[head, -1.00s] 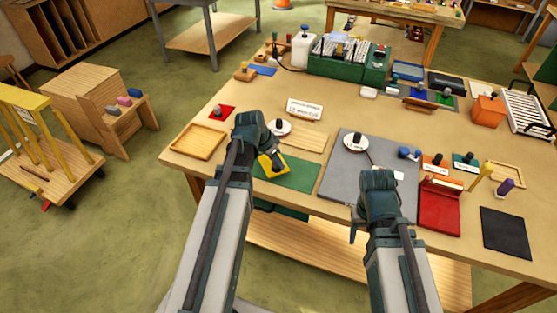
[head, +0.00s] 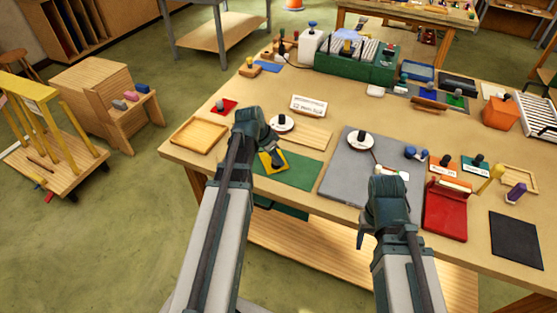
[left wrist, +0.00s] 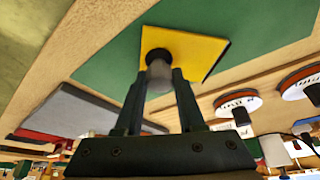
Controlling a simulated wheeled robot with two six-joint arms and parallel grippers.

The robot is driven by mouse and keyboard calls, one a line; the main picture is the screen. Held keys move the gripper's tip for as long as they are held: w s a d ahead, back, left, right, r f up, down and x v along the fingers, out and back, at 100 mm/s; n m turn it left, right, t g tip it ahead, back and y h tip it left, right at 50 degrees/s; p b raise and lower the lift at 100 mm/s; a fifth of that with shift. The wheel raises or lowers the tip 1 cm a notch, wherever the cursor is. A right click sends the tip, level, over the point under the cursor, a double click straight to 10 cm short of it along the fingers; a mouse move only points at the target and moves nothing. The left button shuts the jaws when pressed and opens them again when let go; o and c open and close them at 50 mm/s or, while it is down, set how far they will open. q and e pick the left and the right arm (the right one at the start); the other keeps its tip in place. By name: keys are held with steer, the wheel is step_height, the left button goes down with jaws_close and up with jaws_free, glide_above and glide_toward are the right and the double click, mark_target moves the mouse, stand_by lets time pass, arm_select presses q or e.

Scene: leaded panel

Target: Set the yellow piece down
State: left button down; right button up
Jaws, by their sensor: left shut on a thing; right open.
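The yellow piece (head: 269,163) is a flat plate with a dark knob. My left gripper (head: 276,151) is shut on the knob. In the left wrist view the fingers (left wrist: 160,75) hold the knob, and the yellow plate (left wrist: 202,50) shows beyond the fingertips. The piece is over the green mat (head: 298,174), at its left part; I cannot tell whether it touches the mat. My right gripper (head: 369,222) is open and empty near the front edge of the grey mat (head: 345,183).
A wooden tray (head: 199,134) lies left of the green mat. White round discs with dark knobs (head: 281,123) (head: 360,139) stand behind. A red box (head: 446,210) and a black mat (head: 516,239) lie to the right.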

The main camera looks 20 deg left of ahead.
arm_select(q)
steer(key=shift+a, duration=0.1)
steer(key=shift+f, duration=0.1)
steer(key=c, duration=0.5)
jaws_free()
steer(key=p+v, duration=1.1)
steer(key=v, duration=0.1)
steer(key=shift+r, duration=0.2)
